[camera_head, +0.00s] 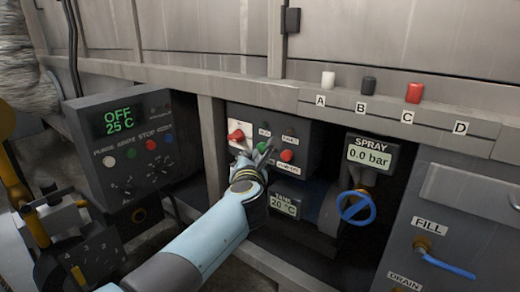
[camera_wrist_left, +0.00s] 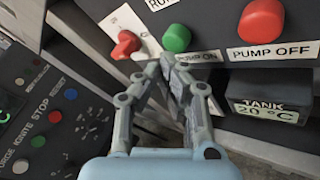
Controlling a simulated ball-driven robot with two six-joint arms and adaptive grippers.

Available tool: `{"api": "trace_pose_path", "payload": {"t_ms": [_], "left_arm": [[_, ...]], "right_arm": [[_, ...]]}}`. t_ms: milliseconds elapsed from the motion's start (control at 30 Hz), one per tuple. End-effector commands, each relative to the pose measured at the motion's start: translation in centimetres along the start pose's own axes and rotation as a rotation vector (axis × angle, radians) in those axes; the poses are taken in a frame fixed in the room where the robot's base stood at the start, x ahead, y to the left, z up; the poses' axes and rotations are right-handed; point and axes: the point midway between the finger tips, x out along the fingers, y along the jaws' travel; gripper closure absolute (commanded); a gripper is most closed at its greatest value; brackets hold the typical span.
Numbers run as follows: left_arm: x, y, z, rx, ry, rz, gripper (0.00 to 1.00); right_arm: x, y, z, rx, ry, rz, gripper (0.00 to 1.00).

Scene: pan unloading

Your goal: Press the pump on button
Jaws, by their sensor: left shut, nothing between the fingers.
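The green pump on button (camera_wrist_left: 177,38) is on a dark panel in the left wrist view, above the label "PUMP ON" (camera_wrist_left: 200,57). In the head view the green button (camera_head: 262,146) is partly hidden by my left gripper (camera_head: 258,155). The left gripper, also in the wrist view (camera_wrist_left: 169,63), is shut and empty, its tips just below the green button. I cannot tell whether they touch it. The red pump off button (camera_wrist_left: 261,20) is to the right of the green one. My right gripper is not in view.
A red rotary switch (camera_head: 236,135) on a pale plate is left of the green button. A control box (camera_head: 125,150) reading "OFF 25 C" stands at the left. A spray gauge (camera_head: 369,154) reads 0.0 bar above a blue valve wheel (camera_head: 356,207). The tank display (camera_head: 286,205) reads 20 °C.

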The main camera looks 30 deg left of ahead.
Motion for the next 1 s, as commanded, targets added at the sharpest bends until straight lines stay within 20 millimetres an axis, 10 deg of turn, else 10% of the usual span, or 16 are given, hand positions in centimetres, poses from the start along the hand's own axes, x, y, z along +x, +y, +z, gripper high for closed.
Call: {"api": "trace_pose_path", "payload": {"t_ms": [1000], "left_arm": [[0.78, -0.43, 0.44, -0.001, 0.000, 0.000, 1.00]], "right_arm": [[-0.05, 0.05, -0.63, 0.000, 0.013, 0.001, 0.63]]}}
